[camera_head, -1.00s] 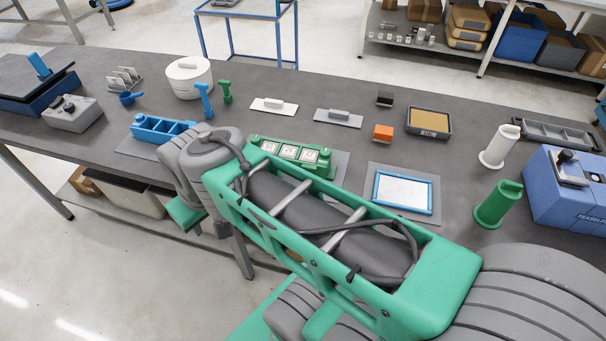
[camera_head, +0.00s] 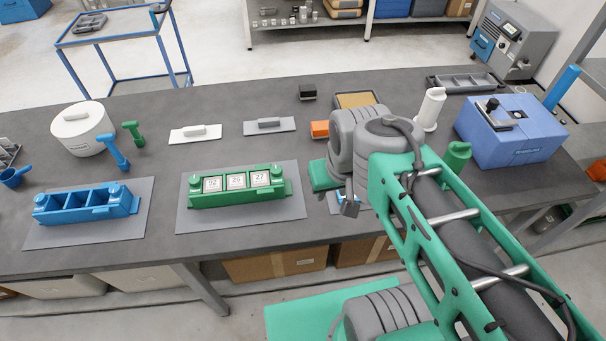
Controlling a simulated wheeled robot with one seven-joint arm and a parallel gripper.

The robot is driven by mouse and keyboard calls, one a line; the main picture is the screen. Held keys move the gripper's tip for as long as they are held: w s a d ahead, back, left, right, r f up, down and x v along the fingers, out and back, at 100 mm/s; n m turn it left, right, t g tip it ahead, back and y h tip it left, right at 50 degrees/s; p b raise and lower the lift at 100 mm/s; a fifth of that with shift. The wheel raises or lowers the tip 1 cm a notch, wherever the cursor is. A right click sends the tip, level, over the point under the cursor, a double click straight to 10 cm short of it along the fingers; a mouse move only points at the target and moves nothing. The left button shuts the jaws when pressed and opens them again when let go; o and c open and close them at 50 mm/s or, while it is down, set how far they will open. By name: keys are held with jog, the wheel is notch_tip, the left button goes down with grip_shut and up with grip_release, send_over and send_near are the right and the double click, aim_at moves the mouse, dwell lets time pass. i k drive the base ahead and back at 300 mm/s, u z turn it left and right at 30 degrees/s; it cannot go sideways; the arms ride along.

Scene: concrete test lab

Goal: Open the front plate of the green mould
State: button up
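The green mould (camera_head: 237,198) lies on a grey mat (camera_head: 240,222) left of centre on the table. Its long front plate faces me and stands upright against the body. A round green knob shows at each end of the mould. Three pale blocks with printed numbers sit side by side in its compartments. My gripper (camera_head: 349,206) is only partly visible below my wrist, to the right of the green mould and apart from it. My arm links hide most of it, and I cannot see its fingers clearly.
A blue mould (camera_head: 86,216) on its own mat stands to the left. Behind are a white pot (camera_head: 83,128), blue tool (camera_head: 113,152), green tool (camera_head: 133,134) and two trowels (camera_head: 195,132) (camera_head: 269,125). A blue machine (camera_head: 511,130) stands right. The table in front of the mould is clear.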

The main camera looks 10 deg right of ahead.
aim_at(203, 201)
jog(key=z, duration=0.55)
jog(key=k, duration=0.8)
jog(key=u, duration=0.9)
jog(key=i, duration=1)
jog(key=z, duration=1.35)
jog(key=k, duration=1.45)
jog(key=u, duration=1.45)
jog(key=i, duration=0.5)
